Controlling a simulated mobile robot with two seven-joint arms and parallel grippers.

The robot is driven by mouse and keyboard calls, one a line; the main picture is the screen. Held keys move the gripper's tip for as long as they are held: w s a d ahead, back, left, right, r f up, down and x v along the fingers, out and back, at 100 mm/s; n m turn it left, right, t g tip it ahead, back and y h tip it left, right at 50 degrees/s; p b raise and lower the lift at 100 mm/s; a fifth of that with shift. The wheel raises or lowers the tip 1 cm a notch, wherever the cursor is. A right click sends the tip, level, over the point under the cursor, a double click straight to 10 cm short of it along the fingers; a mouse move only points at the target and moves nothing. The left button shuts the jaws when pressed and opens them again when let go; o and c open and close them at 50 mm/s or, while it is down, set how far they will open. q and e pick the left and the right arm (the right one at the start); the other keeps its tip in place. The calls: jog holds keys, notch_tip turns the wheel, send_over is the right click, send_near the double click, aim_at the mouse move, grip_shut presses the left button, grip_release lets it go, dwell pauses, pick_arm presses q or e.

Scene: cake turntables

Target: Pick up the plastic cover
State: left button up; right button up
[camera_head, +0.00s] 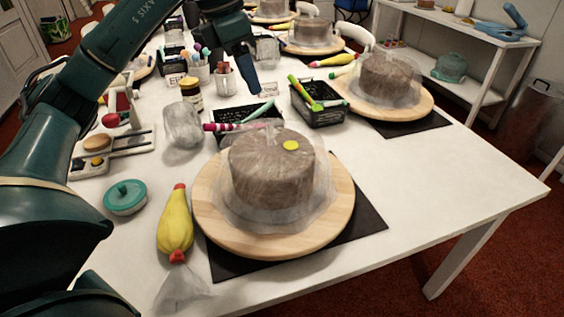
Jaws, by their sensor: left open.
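A clear plastic cover (312,203) is draped over the brown cake on the nearest wooden turntable (214,232), with its crinkled skirt spread on the board. My left arm comes in from the left and reaches over the table. My left gripper (250,72) is open and empty, pointing down beyond the cake, above the black baskets and apart from the cover. Its finger gap is hard to see from this angle. My right gripper is out of view.
A yellow piping bag (175,227) and teal lidded dish (125,197) lie left of the turntable. Black baskets (318,103), a jar (192,94) and a crumpled clear bag (183,125) stand behind. Another covered cake (388,80) is at back right. The table's right front is clear.

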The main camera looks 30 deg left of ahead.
pick_arm(q)
send_over(271, 131)
jog(key=s+a, duration=0.1)
jog(key=s, duration=0.1)
notch_tip(271, 131, down, 7)
jog(key=shift+w+b+x, duration=0.15)
jog(key=shift+b+x, duration=0.05)
jog(key=shift+x, duration=1.3)
jog(key=shift+w+b+x, duration=0.1)
jog(key=shift+b+x, duration=0.05)
jog(key=shift+x, duration=1.4)
jog(key=shift+a+r, duration=0.1)
jog(key=shift+a, duration=0.05)
grip_shut()
